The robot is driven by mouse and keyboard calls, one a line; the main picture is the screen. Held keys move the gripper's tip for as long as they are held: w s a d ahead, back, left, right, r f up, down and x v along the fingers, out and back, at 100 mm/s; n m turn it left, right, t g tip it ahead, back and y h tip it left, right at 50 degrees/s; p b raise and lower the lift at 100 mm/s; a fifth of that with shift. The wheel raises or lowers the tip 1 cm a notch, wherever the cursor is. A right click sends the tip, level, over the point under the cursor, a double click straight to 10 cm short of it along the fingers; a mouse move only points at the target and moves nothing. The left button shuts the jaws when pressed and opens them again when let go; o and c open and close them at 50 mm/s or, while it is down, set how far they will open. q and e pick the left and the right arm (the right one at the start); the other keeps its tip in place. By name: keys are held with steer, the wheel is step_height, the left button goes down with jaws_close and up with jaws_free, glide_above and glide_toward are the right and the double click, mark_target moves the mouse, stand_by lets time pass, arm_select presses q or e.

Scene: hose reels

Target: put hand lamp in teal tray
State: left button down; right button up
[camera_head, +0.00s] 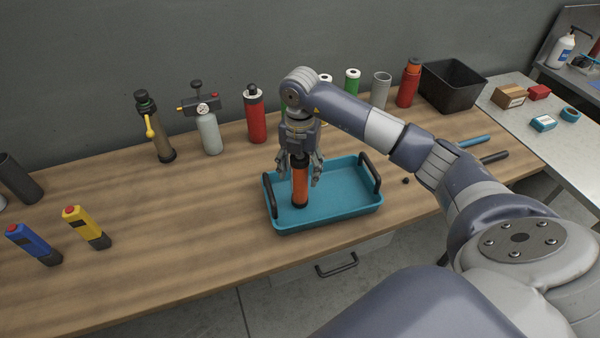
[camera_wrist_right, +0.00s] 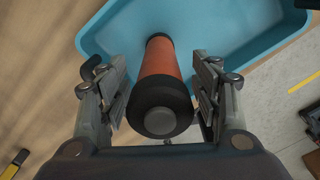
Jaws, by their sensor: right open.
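The hand lamp (camera_head: 300,186), an orange cylinder with black ends, stands about upright in the left part of the teal tray (camera_head: 345,207). The tray has a dark handle at each end and sits on the wooden bench. My right gripper (camera_head: 299,174) points down over the lamp with its fingers on either side of the lamp's upper part. In the right wrist view the lamp (camera_wrist_right: 162,88) lies between the open fingers of the gripper (camera_wrist_right: 165,100), with the tray floor (camera_wrist_right: 215,25) beyond. My left gripper is not in view.
A blue torch-like item (camera_head: 33,244) and a yellow one (camera_head: 86,228) stand at the bench's left. Bottles and canisters, including a red one (camera_head: 255,115), line the back. A black bin (camera_head: 453,85) stands back right.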

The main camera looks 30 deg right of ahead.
step_height(320, 180, up, 10)
steer(key=shift+f+b, duration=0.1)
steer(key=shift+b, duration=1)
steer(key=shift+r, duration=0.5)
